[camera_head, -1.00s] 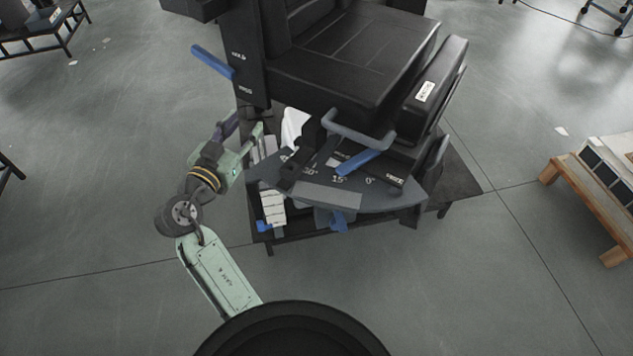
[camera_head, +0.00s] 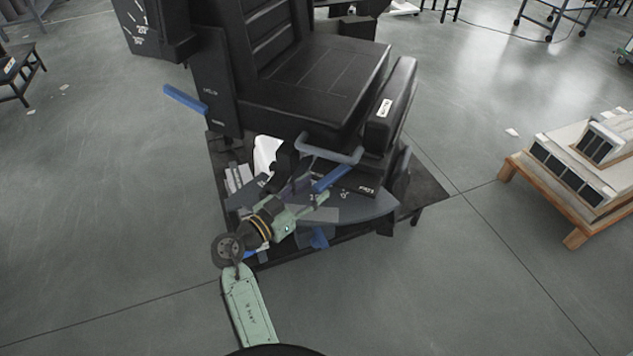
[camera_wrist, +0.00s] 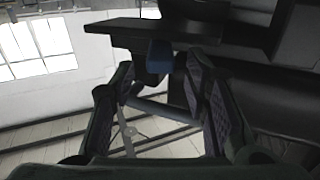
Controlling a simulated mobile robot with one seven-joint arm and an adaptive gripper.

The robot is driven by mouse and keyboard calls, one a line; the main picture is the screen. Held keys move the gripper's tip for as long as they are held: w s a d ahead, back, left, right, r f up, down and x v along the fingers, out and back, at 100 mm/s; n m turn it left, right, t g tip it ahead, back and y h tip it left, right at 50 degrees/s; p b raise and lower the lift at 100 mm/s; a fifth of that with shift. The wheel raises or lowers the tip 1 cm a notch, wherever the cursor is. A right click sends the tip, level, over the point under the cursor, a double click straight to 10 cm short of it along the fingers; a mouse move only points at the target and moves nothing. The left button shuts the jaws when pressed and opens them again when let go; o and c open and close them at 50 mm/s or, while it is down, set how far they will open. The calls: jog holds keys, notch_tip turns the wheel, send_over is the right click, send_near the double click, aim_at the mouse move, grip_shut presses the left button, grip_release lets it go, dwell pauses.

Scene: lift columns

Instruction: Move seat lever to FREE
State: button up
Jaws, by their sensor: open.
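The black seat (camera_head: 315,80) stands on a dark platform and has two blue-handled levers. One blue lever (camera_head: 334,178) is below the front of the seat, above a grey angle plate (camera_head: 365,207). The other blue lever (camera_head: 186,99) sticks out left from the backrest side. The small labels are too blurred to read surely. My gripper (camera_head: 315,190) is at the front lever, its fingers spread. In the wrist view, a blue handle end (camera_wrist: 160,54) lies between and just beyond the open fingertips (camera_wrist: 160,72). Contact cannot be told.
A grey bar handle (camera_head: 328,150) is just above the front lever. The dark platform (camera_head: 432,185) extends under the seat. A wooden pallet with panels (camera_head: 575,175) stands at the right.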

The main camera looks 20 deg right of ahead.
jog(key=shift+x, duration=1.05)
grip_shut()
